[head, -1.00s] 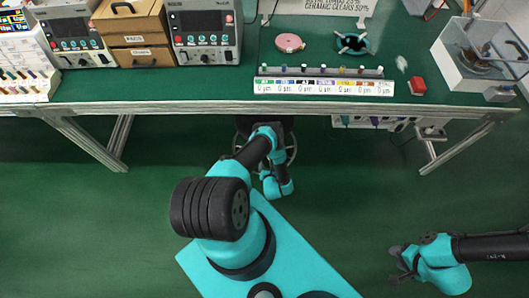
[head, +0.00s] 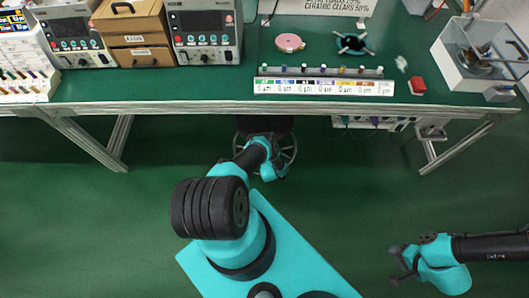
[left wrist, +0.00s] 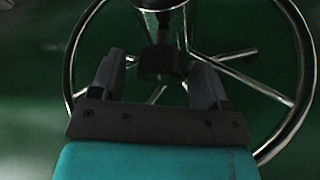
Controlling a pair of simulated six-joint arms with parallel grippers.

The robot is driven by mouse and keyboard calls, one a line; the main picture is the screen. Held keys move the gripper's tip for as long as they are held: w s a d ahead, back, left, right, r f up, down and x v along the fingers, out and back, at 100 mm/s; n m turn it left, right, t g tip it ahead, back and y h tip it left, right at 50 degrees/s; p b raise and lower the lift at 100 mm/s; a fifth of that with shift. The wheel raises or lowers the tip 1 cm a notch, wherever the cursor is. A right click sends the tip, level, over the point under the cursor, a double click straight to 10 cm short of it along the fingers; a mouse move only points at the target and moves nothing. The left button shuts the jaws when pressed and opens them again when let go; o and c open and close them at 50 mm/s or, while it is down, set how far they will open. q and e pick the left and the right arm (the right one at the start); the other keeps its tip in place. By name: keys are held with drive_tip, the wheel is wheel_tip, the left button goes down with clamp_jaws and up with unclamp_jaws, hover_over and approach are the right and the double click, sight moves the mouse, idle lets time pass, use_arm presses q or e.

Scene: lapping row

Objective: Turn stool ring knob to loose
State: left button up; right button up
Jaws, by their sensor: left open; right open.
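The stool's chrome foot ring (left wrist: 302,50) with its spokes fills much of the left wrist view. A black round knob (left wrist: 160,66) sits on the stool's centre column. My left gripper (left wrist: 156,76) is open, with one finger on each side of the knob in the picture; I see gaps at both sides and cannot tell the depth. In the head view the stool (head: 291,147) shows partly under the table edge, and my left arm covers the knob and gripper there. My right gripper (head: 400,264) is open and empty at the lower right, far from the stool.
The green workbench (head: 210,84) overhangs the stool, with its metal front rail above my left arm. Bench legs (head: 90,140) stand at left and right. A power strip (head: 375,122) hangs under the bench. The floor (head: 350,200) between the arms is clear.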

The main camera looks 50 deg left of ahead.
use_arm(q)
drive_tip(key=shift+a, duration=0.1)
drive_tip(key=c, duration=0.9)
drive_tip(key=shift+m+g+y, duration=0.3)
drive_tip(key=shift+m, duration=0.2)
drive_tip(key=o, duration=0.9)
